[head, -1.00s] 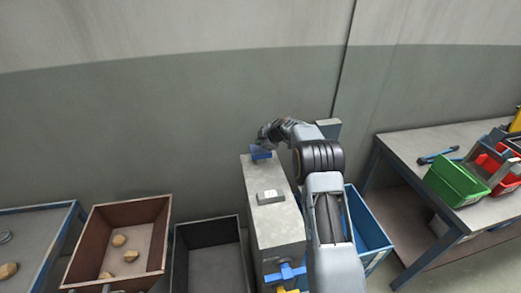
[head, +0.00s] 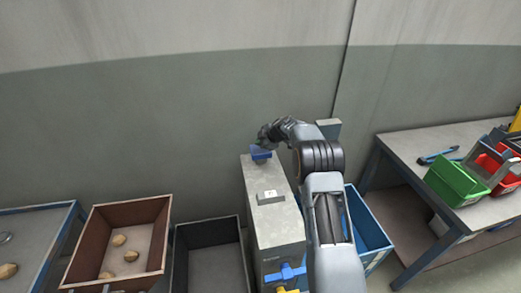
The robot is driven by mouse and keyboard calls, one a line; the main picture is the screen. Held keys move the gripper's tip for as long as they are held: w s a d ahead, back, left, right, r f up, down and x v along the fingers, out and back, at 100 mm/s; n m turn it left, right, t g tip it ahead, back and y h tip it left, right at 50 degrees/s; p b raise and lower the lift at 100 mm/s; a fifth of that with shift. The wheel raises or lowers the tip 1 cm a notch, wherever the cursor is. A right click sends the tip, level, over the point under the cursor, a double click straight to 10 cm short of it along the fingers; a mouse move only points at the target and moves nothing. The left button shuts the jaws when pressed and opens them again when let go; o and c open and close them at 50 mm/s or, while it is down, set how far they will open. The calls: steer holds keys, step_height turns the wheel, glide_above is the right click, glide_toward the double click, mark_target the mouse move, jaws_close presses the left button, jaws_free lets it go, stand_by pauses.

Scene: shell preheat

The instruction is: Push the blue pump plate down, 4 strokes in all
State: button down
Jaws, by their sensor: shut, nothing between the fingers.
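The blue pump plate (head: 260,153) sits at the far end of the top of a tall grey cabinet (head: 275,220). My gripper (head: 265,142) is shut and empty, at the plate from above. It partly covers the plate, and I cannot tell whether the fingertips touch it. My arm reaches in from the lower right, along the right side of the cabinet. A small light box with a display (head: 270,196) sits on the middle of the cabinet top; its reading is too small to be sure of.
A brown bin (head: 120,240) with several stones and a dark bin (head: 210,258) stand to the left. A blue bin (head: 368,232) stands right of the cabinet. A table (head: 430,150) with a green crate (head: 458,183) is further right.

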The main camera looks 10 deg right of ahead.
mark_target(260, 150)
steer(key=shift+f+p, duration=0.15)
steer(key=shift+p, duration=0.25)
steer(key=shift+f, duration=0.25)
steer(key=shift+s+f, duration=0.1)
steer(key=shift+f, duration=1.7)
stand_by(1.7)
steer(key=shift+r, duration=0.2)
steer(key=shift+r+p, duration=2)
steer(key=shift+p, duration=0.7)
step_height(260, 150, up, 3)
steer(key=shift+f+p, duration=0.15)
steer(key=shift+p, duration=1)
steer(key=shift+r, duration=1.15)
